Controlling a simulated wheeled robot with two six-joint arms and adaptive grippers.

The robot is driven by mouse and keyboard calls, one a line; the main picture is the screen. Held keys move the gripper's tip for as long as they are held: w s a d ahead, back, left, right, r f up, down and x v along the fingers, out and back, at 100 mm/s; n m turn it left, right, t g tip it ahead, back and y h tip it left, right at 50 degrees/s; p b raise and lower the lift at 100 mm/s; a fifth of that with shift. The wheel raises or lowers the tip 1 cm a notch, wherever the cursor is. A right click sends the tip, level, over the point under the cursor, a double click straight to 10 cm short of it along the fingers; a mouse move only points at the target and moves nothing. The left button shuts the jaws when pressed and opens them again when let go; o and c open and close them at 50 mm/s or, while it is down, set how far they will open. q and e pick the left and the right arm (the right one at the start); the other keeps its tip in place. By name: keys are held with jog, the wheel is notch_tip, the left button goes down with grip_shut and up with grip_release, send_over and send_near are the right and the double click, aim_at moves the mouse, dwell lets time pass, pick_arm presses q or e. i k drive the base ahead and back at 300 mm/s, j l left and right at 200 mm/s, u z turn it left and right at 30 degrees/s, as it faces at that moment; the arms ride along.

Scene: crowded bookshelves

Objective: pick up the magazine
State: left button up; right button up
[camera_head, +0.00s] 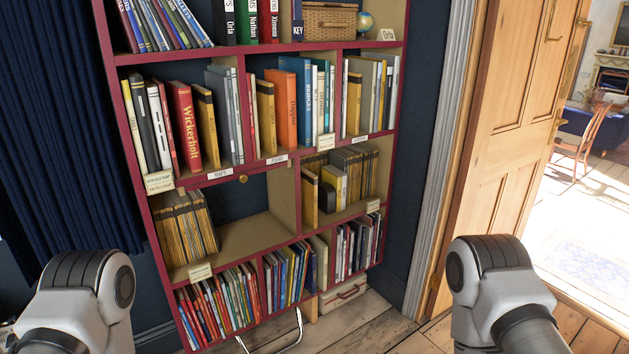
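A tall red-edged bookshelf (245,232) stands ahead, packed with upright books and thin volumes. Yellow-spined thin volumes that look like magazines stand in a row (186,228) at the left of a lower shelf. A similar row (355,168) stands to the right on the same level. Thin coloured volumes (218,302) fill the bottom shelf. I cannot tell which one is the task's magazine. Only rounded links of my two arms show at the lower left and lower right. Neither of my grippers is in view.
The lower shelf has a bare stretch right of the left yellow row. A box (343,297) sits on the floor below the shelf's right end. A chrome frame (285,338) stands before it. A dark curtain (62,130) hangs left; a wooden door (513,130) stands right.

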aim_at(309, 180)
jog(key=i+l, duration=0.25)
jog(key=i+l+u, duration=0.1)
jog(key=i+l, duration=0.15)
jog(key=l, duration=0.15)
jog(key=i+l, duration=0.2)
jog(key=i+l+u, duration=0.15)
jog(key=l, duration=0.3)
jog(key=i+l, duration=0.3)
jog(key=i+l+u, duration=0.1)
jog(key=i+l, duration=0.15)
jog(key=l, duration=0.2)
jog(key=i+l, duration=0.2)
jog(key=l, duration=0.15)
jog(key=i+l+u, duration=0.1)
jog(key=l, duration=0.3)
jog(key=i, duration=0.1)
